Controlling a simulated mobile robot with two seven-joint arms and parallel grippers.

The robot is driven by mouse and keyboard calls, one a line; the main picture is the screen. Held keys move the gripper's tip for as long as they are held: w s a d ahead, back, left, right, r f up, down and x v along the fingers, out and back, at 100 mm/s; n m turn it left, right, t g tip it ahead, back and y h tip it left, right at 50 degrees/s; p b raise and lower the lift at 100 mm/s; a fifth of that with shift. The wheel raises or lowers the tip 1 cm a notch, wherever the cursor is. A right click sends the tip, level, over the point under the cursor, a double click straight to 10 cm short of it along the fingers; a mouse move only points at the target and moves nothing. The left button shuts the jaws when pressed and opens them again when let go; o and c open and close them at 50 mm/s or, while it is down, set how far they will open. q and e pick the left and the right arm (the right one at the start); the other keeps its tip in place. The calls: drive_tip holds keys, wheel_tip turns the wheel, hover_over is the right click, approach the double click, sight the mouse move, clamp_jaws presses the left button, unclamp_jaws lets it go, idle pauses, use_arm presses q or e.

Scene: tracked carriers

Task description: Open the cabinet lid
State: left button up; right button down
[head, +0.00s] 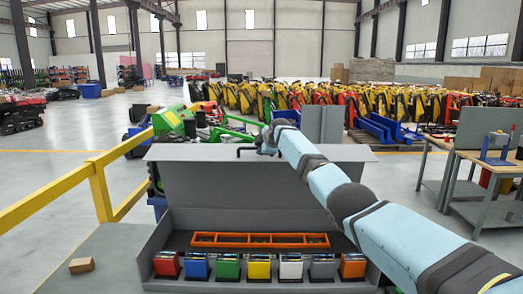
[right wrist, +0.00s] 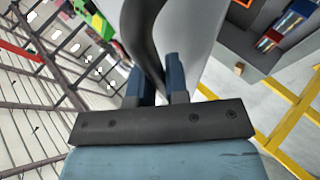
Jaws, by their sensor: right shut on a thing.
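The cabinet (head: 155,245) is a low grey box in the middle of the head view, with its inside showing. Its grey cabinet lid (head: 225,190) stands raised at the back, its edge high above the box. My right gripper (head: 265,143) is at that handle, at the end of the blue arm. In the right wrist view, the blue fingers (right wrist: 155,85) are shut on the dark curved handle (right wrist: 143,40), beside the grey lid (right wrist: 187,30). My left gripper is not in view.
Inside the cabinet are an orange divided tray (head: 260,240) and a row of several coloured bins (head: 228,267). A small cardboard box (head: 81,265) lies on the grey surface at left. A yellow railing (head: 100,190) stands left; workbenches (head: 480,185) stand right.

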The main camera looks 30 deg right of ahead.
drive_tip(key=c, duration=1.2)
unclamp_jaws()
drive_tip(key=shift+f, duration=0.15)
drive_tip(key=shift+o, duration=0.4)
drive_tip(key=shift+s, duration=0.1)
drive_tip(key=shift+s+r+b, duration=0.2)
drive_tip(key=shift+r+b, duration=0.05)
drive_tip(key=shift+b, duration=0.05)
drive_tip(key=b+v, duration=0.3)
drive_tip(key=v, duration=1)
drive_tip(key=shift+c, duration=0.5)
